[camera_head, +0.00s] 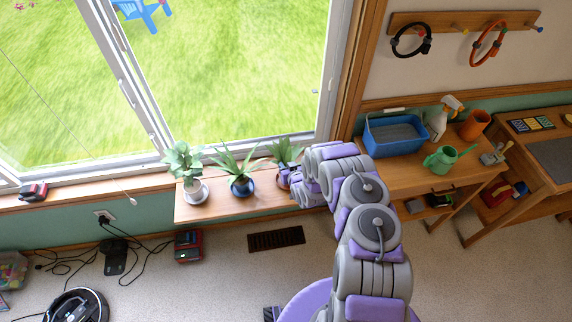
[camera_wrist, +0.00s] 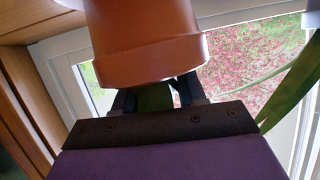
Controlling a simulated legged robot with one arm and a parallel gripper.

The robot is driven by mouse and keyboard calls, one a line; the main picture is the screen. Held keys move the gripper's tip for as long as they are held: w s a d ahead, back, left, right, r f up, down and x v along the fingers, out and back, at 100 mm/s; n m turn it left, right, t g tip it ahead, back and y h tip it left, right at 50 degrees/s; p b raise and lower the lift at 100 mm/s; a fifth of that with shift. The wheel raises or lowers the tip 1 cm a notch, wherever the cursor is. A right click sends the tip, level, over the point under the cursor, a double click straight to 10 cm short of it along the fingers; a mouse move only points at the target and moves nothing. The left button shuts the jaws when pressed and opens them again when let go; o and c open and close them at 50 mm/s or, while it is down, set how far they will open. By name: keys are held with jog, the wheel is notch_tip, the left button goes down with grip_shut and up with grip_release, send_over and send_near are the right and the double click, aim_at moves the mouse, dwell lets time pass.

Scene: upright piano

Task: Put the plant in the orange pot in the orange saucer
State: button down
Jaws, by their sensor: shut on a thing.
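My gripper (camera_head: 288,174) is at the right end of the window shelf, shut on the orange pot. In the wrist view the orange pot (camera_wrist: 145,45) fills the top middle, with the dark fingers (camera_wrist: 155,97) at its lower edge. In the head view green leaves of its plant (camera_head: 285,151) show just behind the gripper, and my arm hides most of the pot. I cannot tell whether the pot touches the shelf. I cannot make out an orange saucer in either view.
On the shelf (camera_head: 222,208) stand a plant in a blue pot (camera_head: 242,187), close left of the gripper, and one in a white pot (camera_head: 195,193). A table at right holds a blue tub (camera_head: 371,148), a green watering can (camera_head: 440,160) and an orange container (camera_head: 475,124).

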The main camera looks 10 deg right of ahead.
jog(key=c, duration=0.6)
grip_release()
jog(key=shift+c, duration=0.2)
jog(key=p+v, duration=0.2)
jog(key=v, duration=1)
jog(key=w+d+r+g+h, duration=0.25)
jog(key=d+r, duration=0.35)
jog(key=r, duration=0.4)
jog(key=s+d+r+g+h, duration=0.2)
jog(key=s+r+g, duration=0.4)
jog(key=r, duration=0.7)
jog(key=s+a+r+g, duration=0.2)
jog(key=s+r, duration=0.4)
jog(key=s, duration=0.7)
jog(key=s+a+r+g+y, duration=0.1)
jog(key=s+a+r, duration=0.3)
jog(key=s, duration=0.9)
jog(key=s+a+r+m+g+y, duration=0.1)
jog(key=s+a+r+g, duration=0.2)
jog(key=s+r, duration=0.7)
jog(key=s+g, duration=0.1)
jog(key=s, duration=0.2)
jog(key=shift+a, duration=0.3)
